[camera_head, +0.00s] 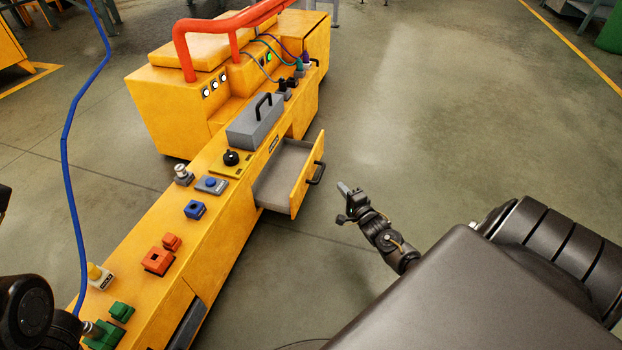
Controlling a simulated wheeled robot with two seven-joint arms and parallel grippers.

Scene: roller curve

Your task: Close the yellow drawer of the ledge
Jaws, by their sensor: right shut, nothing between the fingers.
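The yellow drawer (308,177) of the ledge (228,212) is pulled out to the right. Its grey inside shows empty, and a dark handle (316,173) is on its yellow front. My right gripper (342,188) is shut and empty, a short way to the right of the handle and apart from it in the picture. My left arm shows only in part at the lower left corner, and its gripper is out of the picture.
On the ledge top are a grey box with a handle (254,122), a black knob (231,158), a blue block (195,209), red blocks (158,261) and green blocks (121,312). A blue cable (66,130) hangs at the left.

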